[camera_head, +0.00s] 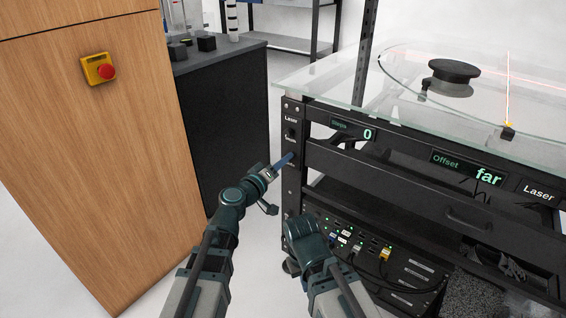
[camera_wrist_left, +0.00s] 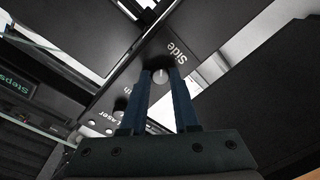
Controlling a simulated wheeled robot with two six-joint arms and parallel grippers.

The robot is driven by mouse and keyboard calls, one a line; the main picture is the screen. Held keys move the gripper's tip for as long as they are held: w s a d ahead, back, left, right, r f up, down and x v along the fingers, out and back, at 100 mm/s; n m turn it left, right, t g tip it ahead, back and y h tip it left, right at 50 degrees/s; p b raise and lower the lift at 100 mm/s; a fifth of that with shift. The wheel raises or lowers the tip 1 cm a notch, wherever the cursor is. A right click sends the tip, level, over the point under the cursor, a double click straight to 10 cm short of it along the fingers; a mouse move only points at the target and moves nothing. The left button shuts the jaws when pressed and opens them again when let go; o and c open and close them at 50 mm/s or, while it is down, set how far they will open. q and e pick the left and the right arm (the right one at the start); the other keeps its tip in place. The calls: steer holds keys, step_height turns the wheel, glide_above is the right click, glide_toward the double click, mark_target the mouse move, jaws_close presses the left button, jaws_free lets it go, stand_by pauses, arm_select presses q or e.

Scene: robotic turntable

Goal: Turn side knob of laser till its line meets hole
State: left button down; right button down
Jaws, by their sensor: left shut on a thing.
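My left gripper (camera_head: 285,160) is at the front left post of the turntable rack. In the left wrist view its blue fingers (camera_wrist_left: 162,78) are shut on the small round side knob (camera_wrist_left: 160,75), beside the word "Side". The offset display (camera_head: 466,167) reads "far". I cannot make out the hole. My right arm shows at the bottom middle, but its gripper does not show.
A black round piece (camera_head: 454,72) stands on the glass top (camera_head: 400,95). The steps display (camera_head: 353,131) reads 0. Another knob (camera_head: 291,133) sits higher on the post. A wooden cabinet (camera_head: 95,170) with a red button (camera_head: 106,72) stands at the left.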

arm_select(q)
steer(key=m+b, duration=0.1)
steer(key=m, duration=1)
steer(key=shift+s+f+m+t+b, duration=0.15)
steer(key=shift+m+t+b, duration=0.15)
steer(key=shift+t+b, duration=0.1)
stand_by(0.4)
steer(key=c, duration=0.7)
jaws_free()
steer(key=shift+o, duration=0.2)
